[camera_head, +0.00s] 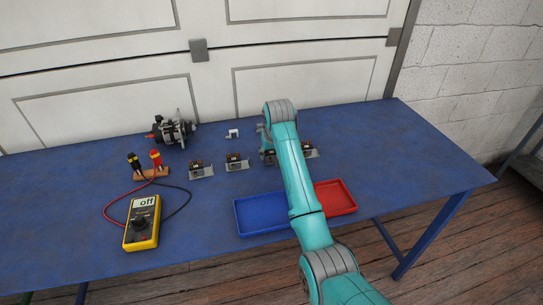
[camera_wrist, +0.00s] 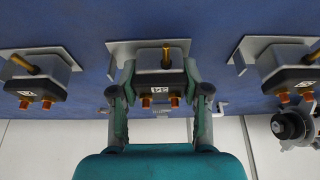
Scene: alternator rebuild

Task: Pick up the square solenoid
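Several similar box-shaped parts, each with a black face, copper-coloured studs and a grey bracket, stand in a row on the blue table; which is the square solenoid I cannot tell for sure. In the wrist view, the middle part (camera_wrist: 160,88) with a white label lies between the fingers of my gripper (camera_wrist: 160,80). The fingers are close along both its sides; whether they touch it is unclear. One neighbour stands to its left (camera_wrist: 38,86) and one to its right (camera_wrist: 290,80). In the head view, my arm partly hides the middle part, and my gripper (camera_head: 267,138) is mostly hidden.
On the blue table (camera_head: 400,150) are a blue tray (camera_head: 240,220), a red tray (camera_head: 350,207), a yellow multimeter (camera_head: 141,225), probes on a wooden block (camera_head: 150,175), an alternator (camera_head: 172,130) and a small white piece (camera_head: 233,133). The table's right side is clear.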

